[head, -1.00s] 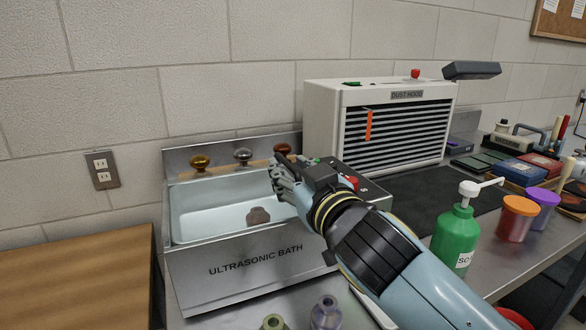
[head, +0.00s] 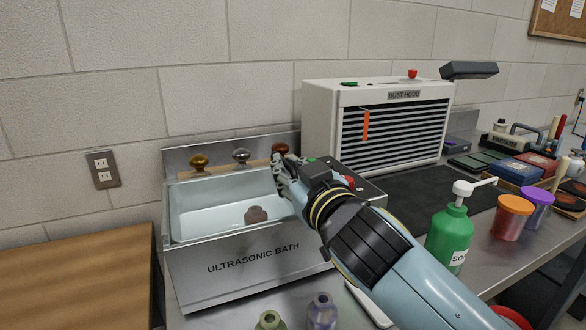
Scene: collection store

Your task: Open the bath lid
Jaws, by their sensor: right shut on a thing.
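The ultrasonic bath (head: 255,262) is a steel box on the bench, with its pale basin in view and a dark brownish lump (head: 256,215) inside. A steel panel (head: 220,151) stands upright along its back. A wooden bar (head: 225,169) runs across the back of the basin; I cannot tell for sure if it belongs to the lid. My right gripper (head: 281,172) is shut at the right end of this bar, at the basin's back right. Its fingers hide the exact grip. My left gripper is not in view.
Brass, steel and copper knobs (head: 241,156) sit behind the basin. A dust hood (head: 395,125) stands right of it. A green pump bottle (head: 449,240), lidded tubs (head: 512,217) and small bottles (head: 322,311) stand on the bench. A wooden surface (head: 75,280) lies at left.

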